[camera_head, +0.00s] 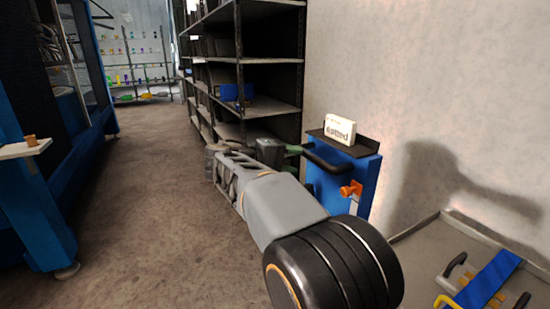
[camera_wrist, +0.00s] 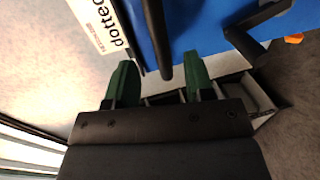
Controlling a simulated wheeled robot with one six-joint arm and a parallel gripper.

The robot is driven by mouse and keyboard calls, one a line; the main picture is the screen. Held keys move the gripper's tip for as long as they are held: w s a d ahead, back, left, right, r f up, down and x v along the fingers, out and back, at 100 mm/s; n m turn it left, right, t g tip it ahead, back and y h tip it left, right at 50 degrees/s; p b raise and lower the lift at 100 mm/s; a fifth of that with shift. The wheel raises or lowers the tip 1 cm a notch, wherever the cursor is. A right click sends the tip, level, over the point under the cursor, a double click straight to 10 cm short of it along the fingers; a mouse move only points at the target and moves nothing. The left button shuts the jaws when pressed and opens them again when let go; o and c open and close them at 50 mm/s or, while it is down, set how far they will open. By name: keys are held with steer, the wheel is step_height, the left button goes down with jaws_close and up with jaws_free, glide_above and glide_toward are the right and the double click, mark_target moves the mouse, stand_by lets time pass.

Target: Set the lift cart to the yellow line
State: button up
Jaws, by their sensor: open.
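A blue cart-like unit (camera_head: 345,190) with a dark top stands against the wall, right of centre in the head view; I take it for the lift cart. A dark handle bar (camera_head: 326,161) sticks out from it, and an orange lever (camera_head: 351,188) is on its side. In the wrist view the blue face (camera_wrist: 205,25) fills the top. My gripper (camera_wrist: 160,72) has two green fingers, open, with the dark bar (camera_wrist: 155,35) reaching between their tips. Contact cannot be told. In the head view my gripper (camera_head: 293,149) is beside the bar. I see no clear yellow floor line.
A white box (camera_head: 340,129) with dark print sits on the unit's top. Dark metal shelving (camera_head: 270,60) stands behind. A grey tray (camera_head: 415,255) at lower right holds a blue piece (camera_head: 488,280). A blue-framed machine (camera_head: 40,210) is at left.

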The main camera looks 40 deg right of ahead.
steer(key=shift+p+v, duration=0.3)
steer(key=shift+v, duration=2.3)
